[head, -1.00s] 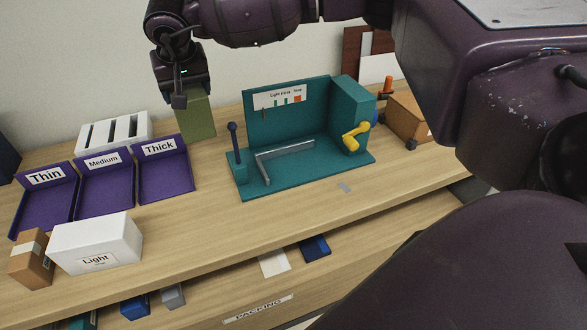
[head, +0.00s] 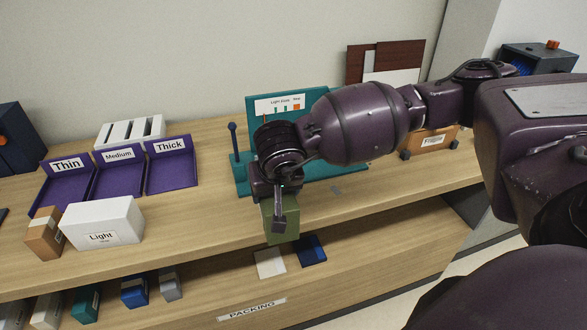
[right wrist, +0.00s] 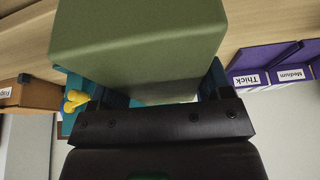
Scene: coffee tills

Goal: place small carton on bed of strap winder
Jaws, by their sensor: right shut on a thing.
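My right gripper (head: 279,212) is shut on a green carton (head: 268,225) and holds it in front of the strap winder. The green carton (right wrist: 140,40) fills the upper middle of the right wrist view, between the fingers. The teal strap winder (head: 242,178) stands on the bench behind my right arm. Its back board, sign and left post show, but most of its bed and its yellow crank are hidden in the head view. The crank (right wrist: 75,101) shows in the right wrist view. My left gripper is not in view.
Purple trays marked Thin (head: 66,188), Medium and Thick stand at left, with a white Light box (head: 103,222) and a small brown box (head: 44,232) before them. A brown box (head: 433,142) is at right. The bench front near the winder is mostly clear.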

